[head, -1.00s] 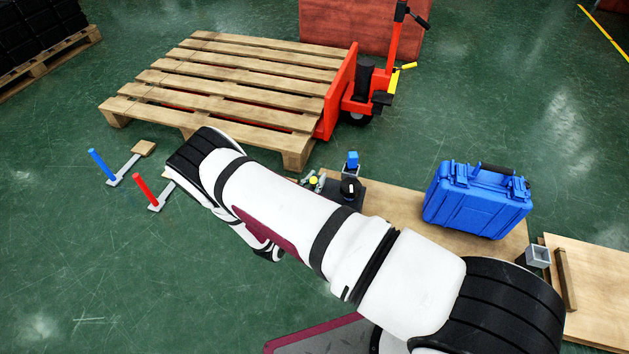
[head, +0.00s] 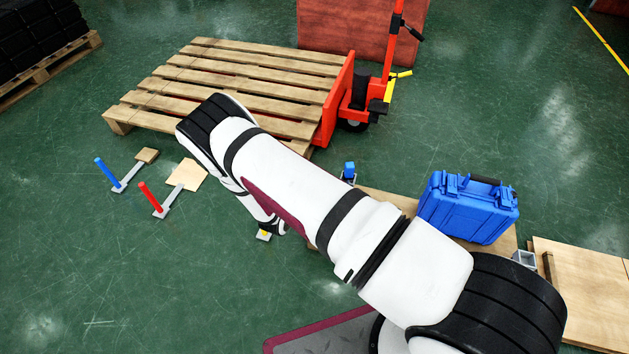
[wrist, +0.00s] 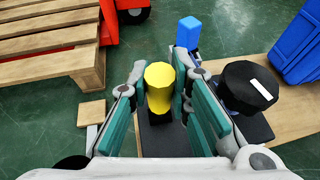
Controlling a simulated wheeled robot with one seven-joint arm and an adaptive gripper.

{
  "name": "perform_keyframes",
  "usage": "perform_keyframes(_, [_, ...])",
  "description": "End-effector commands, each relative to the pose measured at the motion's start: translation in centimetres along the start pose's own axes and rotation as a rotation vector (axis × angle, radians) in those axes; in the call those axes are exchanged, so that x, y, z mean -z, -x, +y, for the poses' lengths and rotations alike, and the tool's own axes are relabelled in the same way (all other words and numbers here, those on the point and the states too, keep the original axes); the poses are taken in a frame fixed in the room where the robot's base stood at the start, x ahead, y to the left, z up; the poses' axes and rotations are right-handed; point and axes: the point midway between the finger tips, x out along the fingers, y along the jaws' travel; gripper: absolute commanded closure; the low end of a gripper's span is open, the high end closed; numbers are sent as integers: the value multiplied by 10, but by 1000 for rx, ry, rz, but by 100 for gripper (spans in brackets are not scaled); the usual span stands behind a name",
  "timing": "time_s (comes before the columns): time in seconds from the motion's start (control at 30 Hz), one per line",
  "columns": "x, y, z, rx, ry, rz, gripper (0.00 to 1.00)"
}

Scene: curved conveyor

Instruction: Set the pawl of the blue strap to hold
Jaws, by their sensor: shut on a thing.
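In the wrist view my gripper (wrist: 165,95) has its two teal-padded fingers on either side of a yellow knob (wrist: 159,77), shut on it. The knob stands above a dark base. A blue block (wrist: 187,33) on a grey fitting is just beyond it; it also shows in the head view (head: 349,168). A black round knob (wrist: 248,87) with a white mark is right of the fingers. I cannot make out a blue strap or tell which part is the pawl. In the head view my arm hides the yellow knob.
A blue case (head: 468,210) stands on the wooden board right of my arm. A wooden pallet (head: 240,75) with a red pallet jack (head: 345,95) is behind. A blue-handled lever (head: 107,172) and a red-handled lever (head: 150,197) are left. Green floor is free at front left.

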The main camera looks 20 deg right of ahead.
Motion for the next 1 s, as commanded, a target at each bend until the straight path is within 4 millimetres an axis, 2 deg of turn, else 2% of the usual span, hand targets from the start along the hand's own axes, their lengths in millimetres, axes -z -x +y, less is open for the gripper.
perform_keyframes(0.03, [-6, -2, 0, 6, 2, 42, 100])
perform_keyframes(0.5, [-8, -27, 6, 33, 60, 371, 100])
perform_keyframes(1.0, [-5, -33, 7, 41, 80, 468, 100])
